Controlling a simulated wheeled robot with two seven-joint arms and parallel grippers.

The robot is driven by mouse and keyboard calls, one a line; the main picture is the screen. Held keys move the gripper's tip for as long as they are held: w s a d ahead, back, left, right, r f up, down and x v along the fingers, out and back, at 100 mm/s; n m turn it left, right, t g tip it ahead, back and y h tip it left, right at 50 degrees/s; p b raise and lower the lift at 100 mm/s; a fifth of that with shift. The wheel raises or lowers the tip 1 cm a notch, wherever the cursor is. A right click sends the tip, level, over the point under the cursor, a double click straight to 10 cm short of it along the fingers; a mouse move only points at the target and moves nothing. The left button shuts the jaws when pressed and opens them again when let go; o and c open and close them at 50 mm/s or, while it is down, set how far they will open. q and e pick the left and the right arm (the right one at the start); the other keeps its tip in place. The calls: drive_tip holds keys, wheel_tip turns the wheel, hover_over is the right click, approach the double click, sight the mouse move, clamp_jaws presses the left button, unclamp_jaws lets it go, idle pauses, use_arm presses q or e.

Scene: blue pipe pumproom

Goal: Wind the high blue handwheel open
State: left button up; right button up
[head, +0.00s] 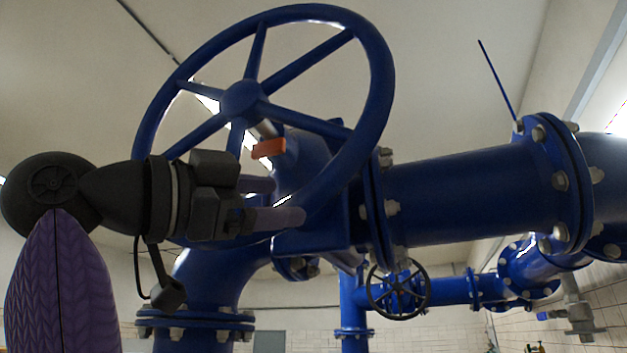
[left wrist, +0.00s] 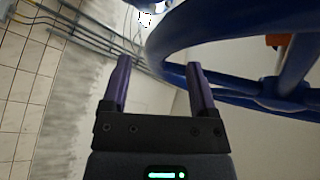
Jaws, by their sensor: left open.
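The high blue handwheel (head: 379,82) is large, with several spokes meeting at a round hub (head: 241,101). It fills the upper left and middle of the head view, in front of blue pipework. My left gripper (head: 291,203) comes in from the left at the wheel's lower part, its purple fingers pointing right toward the lower rim. In the left wrist view the two fingers (left wrist: 160,75) are apart with nothing between them. The wheel's rim (left wrist: 172,45) curves just beyond the fingertips there; whether a finger touches it, I cannot tell. My right gripper is not in view.
A thick blue flanged pipe (head: 470,190) runs right from behind the wheel. An orange tag (head: 268,148) sits on the shaft below the hub. A smaller dark handwheel (head: 399,290) is lower and farther back. Conduits (left wrist: 85,35) run along the wall in the left wrist view.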

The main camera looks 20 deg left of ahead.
sight(295, 198)
use_arm(q)
drive_tip(key=p+x, duration=0.1)
drive_tip(key=x, duration=0.1)
drive_tip(key=p+x, duration=0.1)
drive_tip(key=x, duration=0.1)
drive_tip(key=shift+w+a+r, duration=0.1)
drive_tip(key=shift+w+r, duration=0.2)
drive_tip(key=shift+w+d+f, duration=0.1)
drive_tip(key=shift+w+d, duration=0.15)
drive_tip(key=shift+d, duration=0.1)
drive_tip(key=shift+a, duration=0.15)
drive_tip(key=c, duration=0.6)
drive_tip(key=shift+s, duration=0.1)
drive_tip(key=c, duration=0.4)
clamp_jaws()
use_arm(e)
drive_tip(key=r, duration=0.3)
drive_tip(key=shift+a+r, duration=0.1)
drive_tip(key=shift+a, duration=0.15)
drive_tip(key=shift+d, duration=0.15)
